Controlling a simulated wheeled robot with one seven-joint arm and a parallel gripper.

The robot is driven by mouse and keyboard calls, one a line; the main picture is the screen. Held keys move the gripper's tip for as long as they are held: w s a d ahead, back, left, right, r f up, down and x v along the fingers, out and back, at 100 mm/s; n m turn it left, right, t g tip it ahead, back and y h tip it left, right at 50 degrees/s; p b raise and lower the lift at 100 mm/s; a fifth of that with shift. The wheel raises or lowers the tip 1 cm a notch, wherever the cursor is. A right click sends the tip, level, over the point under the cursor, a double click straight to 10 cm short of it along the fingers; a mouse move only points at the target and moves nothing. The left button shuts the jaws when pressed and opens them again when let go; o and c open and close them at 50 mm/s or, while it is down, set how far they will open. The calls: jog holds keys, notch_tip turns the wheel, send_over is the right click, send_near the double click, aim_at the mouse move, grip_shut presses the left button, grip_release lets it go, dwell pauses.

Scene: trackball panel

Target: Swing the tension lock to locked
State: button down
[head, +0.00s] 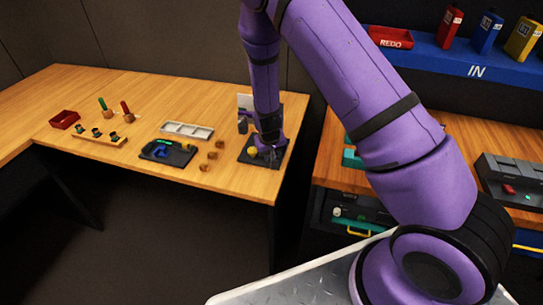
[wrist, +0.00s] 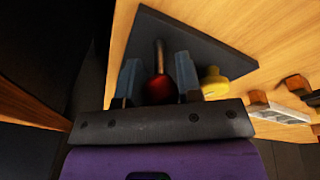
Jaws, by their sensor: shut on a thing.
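The dark trackball panel (head: 245,157) lies at the right end of the wooden table, and its dark plate (wrist: 205,45) fills the upper middle of the wrist view. A lever with a thin metal rod and a red knob (wrist: 158,88) stands on it; I take this for the tension lock. My gripper (wrist: 157,72) has its two blue-grey fingers on either side of the lever at the knob and is shut on it. A yellow round part (wrist: 213,85) sits just right of the fingers. In the head view my gripper (head: 268,148) is over the panel and hides the lever.
Small brown blocks (head: 212,155), a dark tray with a blue piece (head: 167,151) and a pale divided tray (head: 187,130) lie left of the panel. The table's front and right edges are close to the panel. A second workbench stands to the right.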

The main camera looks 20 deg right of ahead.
jog(key=shift+s+d+t+y, duration=0.35)
jog(key=shift+d+t+y, duration=0.3)
jog(key=shift+t+y, duration=0.4)
jog(key=shift+s+d+f+m+t+y, duration=0.1)
jog(key=shift+s+d+m+t+y, duration=0.1)
jog(key=shift+t+y, duration=0.35)
jog(key=shift+s+d+f+m+t+y, duration=0.1)
jog(key=shift+s+d+m+t+y, duration=0.1)
jog(key=shift+y, duration=0.5)
jog(key=shift+s+f+t+y, duration=0.1)
jog(key=shift+f+t+y, duration=0.05)
jog(key=shift+t+y, duration=0.3)
jog(key=c, duration=0.8)
grip_release()
jog(key=shift+d, duration=0.1)
jog(key=v, duration=1)
jog(key=shift+s+d+r, duration=0.1)
jog(key=shift+d+r, duration=0.05)
jog(key=shift+r, duration=0.25)
jog(key=shift+r, duration=0.1)
